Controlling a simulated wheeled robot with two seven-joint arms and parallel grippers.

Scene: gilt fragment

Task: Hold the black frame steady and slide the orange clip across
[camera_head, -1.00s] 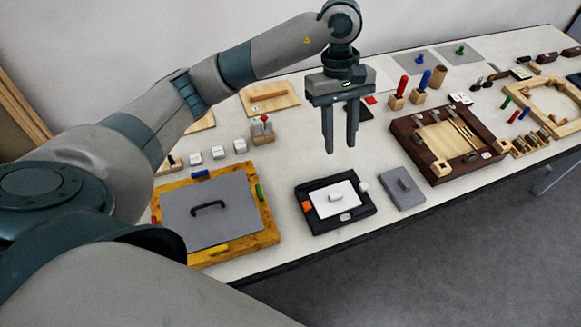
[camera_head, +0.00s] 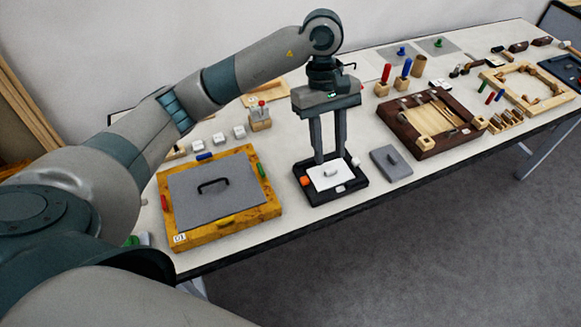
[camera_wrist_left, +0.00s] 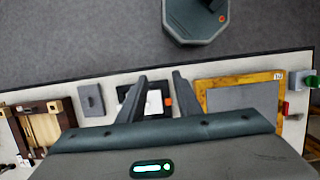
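The black frame (camera_head: 320,198) lies flat on the table, with a white panel (camera_head: 322,180) and its small knob inside. The orange clip (camera_head: 305,181) sits on the frame's left side; white clips sit at its right (camera_head: 355,162) and front (camera_head: 340,189). My left gripper (camera_head: 329,158) points down over the far part of the frame, its fingers apart with nothing between them. I cannot tell whether the fingertips touch the frame. In the left wrist view the fingers (camera_wrist_left: 158,82) partly cover the frame, and the orange clip (camera_wrist_left: 168,101) shows between them. My right gripper is not in view.
A yellow frame with a grey panel (camera_head: 230,200) lies left of the black frame. A grey plate with a knob (camera_head: 391,164) lies close on its right, and a dark brown wooden frame (camera_head: 403,139) beyond that. The table's front edge is near.

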